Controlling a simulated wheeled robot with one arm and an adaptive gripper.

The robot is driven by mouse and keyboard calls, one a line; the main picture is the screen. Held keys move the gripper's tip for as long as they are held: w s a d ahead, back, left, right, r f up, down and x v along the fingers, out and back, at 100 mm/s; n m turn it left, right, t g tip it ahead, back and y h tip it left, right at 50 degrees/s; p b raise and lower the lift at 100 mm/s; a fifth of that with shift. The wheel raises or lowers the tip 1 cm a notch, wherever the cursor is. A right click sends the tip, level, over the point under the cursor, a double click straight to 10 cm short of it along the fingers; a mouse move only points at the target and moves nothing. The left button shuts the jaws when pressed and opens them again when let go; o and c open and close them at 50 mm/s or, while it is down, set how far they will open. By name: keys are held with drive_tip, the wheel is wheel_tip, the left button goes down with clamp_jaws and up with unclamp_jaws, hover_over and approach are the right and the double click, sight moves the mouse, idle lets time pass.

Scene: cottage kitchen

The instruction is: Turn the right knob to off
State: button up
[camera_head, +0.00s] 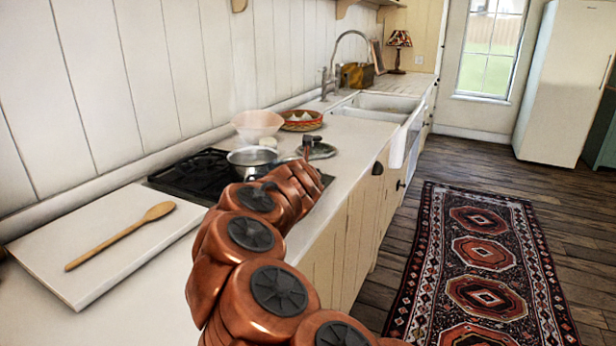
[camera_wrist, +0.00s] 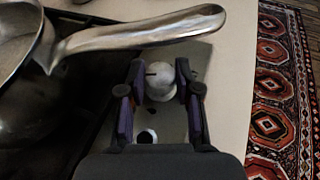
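A rounded pale metal knob (camera_wrist: 160,84) with a dark mark on its top sits on the hob's metal strip in the wrist view. My gripper (camera_wrist: 160,72) has one finger on each side of it, with narrow gaps seeming to show; contact is hard to judge. A dark round hole or second knob with a light rim (camera_wrist: 147,136) lies nearer my palm, partly hidden.
A metal pan (camera_head: 252,160) stands on the hob; its handle (camera_wrist: 140,30) crosses just beyond my fingertips. A white board (camera_head: 95,262) with a wooden spoon (camera_head: 120,237) is at left. A pink bowl (camera_head: 257,125) stands behind. A patterned rug (camera_head: 482,260) covers the floor at right.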

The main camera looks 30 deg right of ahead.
drive_tip(key=o, duration=0.4)
drive_tip(key=shift+s, duration=0.1)
drive_tip(key=v, duration=1.2)
idle(0.3)
